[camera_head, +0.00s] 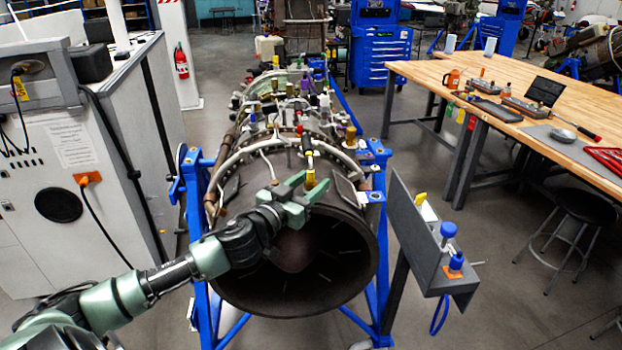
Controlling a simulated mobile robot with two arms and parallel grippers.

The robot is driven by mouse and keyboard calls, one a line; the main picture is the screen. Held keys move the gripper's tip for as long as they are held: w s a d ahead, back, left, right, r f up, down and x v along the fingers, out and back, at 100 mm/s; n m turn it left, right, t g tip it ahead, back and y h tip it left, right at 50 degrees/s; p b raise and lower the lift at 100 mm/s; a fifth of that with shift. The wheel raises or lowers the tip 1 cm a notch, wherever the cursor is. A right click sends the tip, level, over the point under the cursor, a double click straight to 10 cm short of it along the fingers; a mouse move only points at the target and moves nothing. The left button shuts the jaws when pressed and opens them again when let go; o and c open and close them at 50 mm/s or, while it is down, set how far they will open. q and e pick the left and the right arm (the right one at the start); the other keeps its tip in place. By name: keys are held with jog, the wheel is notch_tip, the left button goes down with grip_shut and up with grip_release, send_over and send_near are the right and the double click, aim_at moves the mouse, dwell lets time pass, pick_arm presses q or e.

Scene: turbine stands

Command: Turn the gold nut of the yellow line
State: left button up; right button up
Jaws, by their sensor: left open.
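A turbine engine (295,262) lies in a blue stand (198,190), its wide dark opening facing me. A small gold nut (310,178) stands on the top of its front rim. My left gripper (311,186) is open at this nut, with its green fingers reaching to either side of it. I cannot tell whether they touch it. The fingers hide the foot of the nut and part of the rim. Another gold fitting (351,136) stands farther back on the right. Which line is the yellow one is too small to tell. My right gripper is not in view.
A grey bracket (415,240) with blue and yellow-topped parts stands right of the engine. A grey cabinet (75,165) is at the left. A wooden workbench (440,75) and a stool (585,207) are at the right. Pipes and fittings crowd the engine top.

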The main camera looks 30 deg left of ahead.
pick_arm(q)
jog(key=shift+r, duration=0.1)
jog(key=shift+c, duration=0.9)
grip_shut()
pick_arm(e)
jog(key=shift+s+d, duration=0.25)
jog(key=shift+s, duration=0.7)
pick_arm(q)
jog(key=shift+n+y, duration=0.3)
jog(key=shift+y, duration=0.1)
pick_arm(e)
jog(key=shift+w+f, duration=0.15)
